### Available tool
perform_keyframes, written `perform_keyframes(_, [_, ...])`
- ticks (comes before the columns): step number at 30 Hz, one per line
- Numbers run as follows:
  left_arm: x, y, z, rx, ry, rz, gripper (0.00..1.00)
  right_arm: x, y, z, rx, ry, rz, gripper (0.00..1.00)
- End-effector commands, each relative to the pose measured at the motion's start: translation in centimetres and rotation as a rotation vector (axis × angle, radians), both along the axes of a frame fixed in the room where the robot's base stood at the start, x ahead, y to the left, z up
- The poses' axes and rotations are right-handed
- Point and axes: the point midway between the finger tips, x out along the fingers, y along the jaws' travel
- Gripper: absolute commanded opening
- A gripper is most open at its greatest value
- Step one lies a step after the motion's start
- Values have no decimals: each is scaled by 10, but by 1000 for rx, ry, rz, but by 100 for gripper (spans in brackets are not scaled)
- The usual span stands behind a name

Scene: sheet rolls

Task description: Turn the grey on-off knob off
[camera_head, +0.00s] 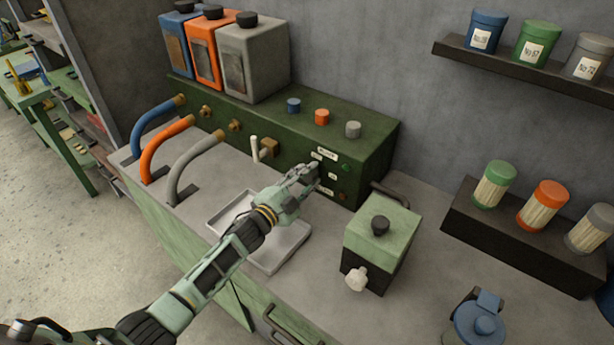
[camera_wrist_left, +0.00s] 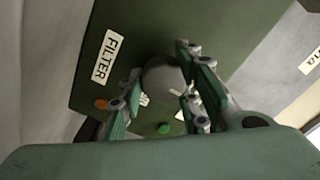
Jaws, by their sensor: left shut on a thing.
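The green machine box (camera_head: 370,160) stands against the wall, with small white labels and coloured lamps on its front panel. My left gripper (camera_head: 312,178) reaches that panel. In the left wrist view a round grey knob (camera_wrist_left: 165,76) with a short pale mark sits between the fingers of my left gripper (camera_wrist_left: 158,92), which are shut on it. The knob is near a FILTER label (camera_wrist_left: 110,58) and a green lamp (camera_wrist_left: 164,128). In the head view my gripper hides the knob. My right gripper is in neither view.
A metal tray (camera_head: 292,238) lies under my left arm. A green and black box (camera_head: 388,222) with a white tap stands to the right. Blue, orange and grey hoses curve at the left. Blue, orange and grey caps (camera_head: 353,129) sit on the machine's top.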

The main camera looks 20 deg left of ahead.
Motion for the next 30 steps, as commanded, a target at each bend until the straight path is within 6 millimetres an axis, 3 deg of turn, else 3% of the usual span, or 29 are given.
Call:
perform_keyframes(1, [-2, 1, -7, -8, 18, 2, 5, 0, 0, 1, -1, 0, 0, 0])
perform_keyframes(19, [-3, -1, -10, -37, 32, 1, 5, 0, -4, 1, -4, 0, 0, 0])
perform_keyframes(20, [-3, -1, -10, -37, 32, 1, 34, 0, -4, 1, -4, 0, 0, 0])
perform_keyframes(25, [-3, 0, -9, -37, 32, 1, 48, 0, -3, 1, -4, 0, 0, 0])
perform_keyframes(30, [-2, 1, -7, -39, 27, 3, 48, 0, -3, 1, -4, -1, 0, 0])
